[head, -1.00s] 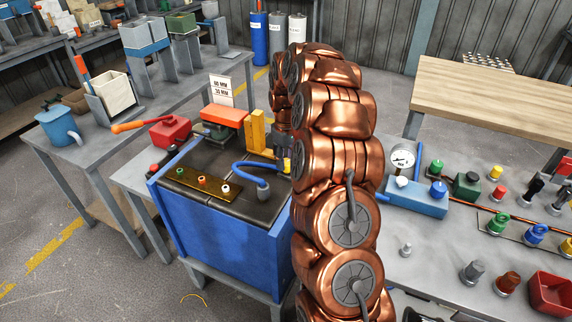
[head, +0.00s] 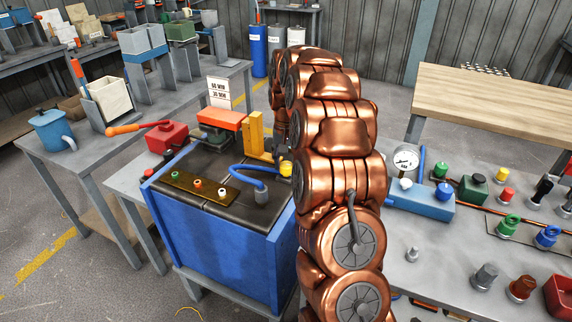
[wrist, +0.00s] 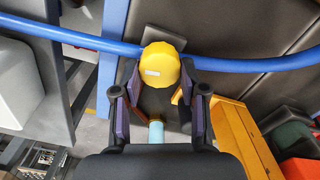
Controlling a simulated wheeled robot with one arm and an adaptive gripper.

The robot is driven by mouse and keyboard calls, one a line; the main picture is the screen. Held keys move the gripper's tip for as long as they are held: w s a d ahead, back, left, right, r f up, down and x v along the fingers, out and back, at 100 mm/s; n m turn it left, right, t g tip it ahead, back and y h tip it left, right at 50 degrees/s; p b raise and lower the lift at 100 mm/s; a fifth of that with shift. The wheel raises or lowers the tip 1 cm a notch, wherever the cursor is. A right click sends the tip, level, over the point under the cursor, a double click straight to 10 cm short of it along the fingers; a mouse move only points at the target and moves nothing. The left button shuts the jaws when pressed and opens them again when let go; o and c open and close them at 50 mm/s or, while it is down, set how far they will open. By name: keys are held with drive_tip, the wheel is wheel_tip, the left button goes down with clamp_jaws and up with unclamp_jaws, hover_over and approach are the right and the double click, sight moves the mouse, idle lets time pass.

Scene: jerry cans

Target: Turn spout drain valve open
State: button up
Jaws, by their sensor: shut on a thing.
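A yellow ribbed knob (wrist: 160,66) with a small pale mark sits between the fingers of my gripper (wrist: 160,85) in the wrist view. The gripper is shut on it, with dark fingers on its left and right sides. A blue hose (wrist: 90,40) runs across beside the knob. A light blue cylinder (wrist: 156,131) shows below it, partly hidden. In the head view the yellow knob (head: 286,168) shows beside my copper arm, near the blue hose (head: 240,172). My arm hides most of the gripper there. I cannot tell how far the knob is turned.
The blue cabinet (head: 215,235) has a dark top with a small brass plate (head: 197,187) and a grey fitting (head: 261,194). A yellow upright bracket (head: 256,133) stands close behind. The table at right holds a gauge (head: 405,160) and several knobs. Floor at left is clear.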

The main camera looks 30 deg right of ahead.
sight(286, 163)
drive_tip(key=shift+m, duration=0.8)
drive_tip(key=shift+d, duration=0.1)
drive_tip(key=o, duration=1.1)
drive_tip(key=shift+o, duration=0.2)
drive_tip(key=shift+r, duration=0.1)
wheel_tip(286, 163, up, 12)
idle(0.4)
